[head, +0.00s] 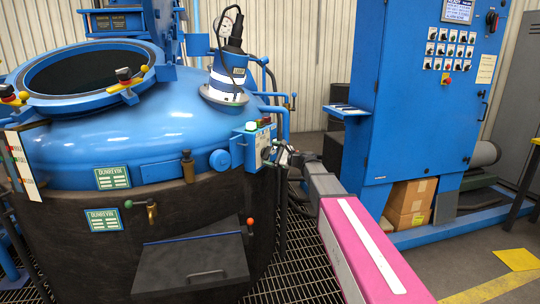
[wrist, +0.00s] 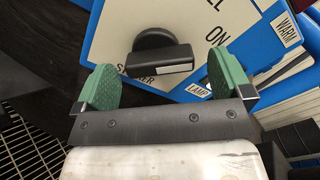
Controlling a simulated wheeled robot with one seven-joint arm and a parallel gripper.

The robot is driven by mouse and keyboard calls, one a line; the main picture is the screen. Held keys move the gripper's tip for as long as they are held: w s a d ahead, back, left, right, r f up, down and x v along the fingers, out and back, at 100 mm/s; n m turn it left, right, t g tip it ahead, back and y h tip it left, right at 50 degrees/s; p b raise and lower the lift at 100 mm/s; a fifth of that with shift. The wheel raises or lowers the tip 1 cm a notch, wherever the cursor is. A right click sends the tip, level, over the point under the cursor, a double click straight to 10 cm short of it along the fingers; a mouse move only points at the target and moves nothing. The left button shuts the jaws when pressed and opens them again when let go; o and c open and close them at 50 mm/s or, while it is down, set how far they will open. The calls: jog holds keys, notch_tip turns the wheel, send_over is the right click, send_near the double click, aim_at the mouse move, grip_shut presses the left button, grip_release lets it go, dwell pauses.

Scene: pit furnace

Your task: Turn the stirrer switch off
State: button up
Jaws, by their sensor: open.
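A black rotary knob (wrist: 160,58) with a bar handle sits on a white panel plate (wrist: 110,35) in the wrist view. The label below it is partly covered; its visible letters fit "STIRRER". The bar lies nearly level in the picture, with a white mark at its right end. "ON" is printed to the right of the knob. My gripper (wrist: 160,62) is open, with one green pad on each side of the knob and gaps between pads and bar. In the head view my gripper (head: 282,154) is at the small blue control box (head: 250,150) on the vessel's side; the knob is hard to make out there.
A "LAMP" label (wrist: 201,90) is close to the right pad, and a "WARM" label (wrist: 285,29) lies further right. The blue vessel (head: 120,125) fills the left in the head view. A blue cabinet (head: 420,110) stands to the right, with grating on the floor.

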jog(key=shift+w+a, duration=0.3)
jog(key=shift+a, duration=0.3)
jog(key=c, duration=0.9)
jog(key=shift+c, duration=0.2)
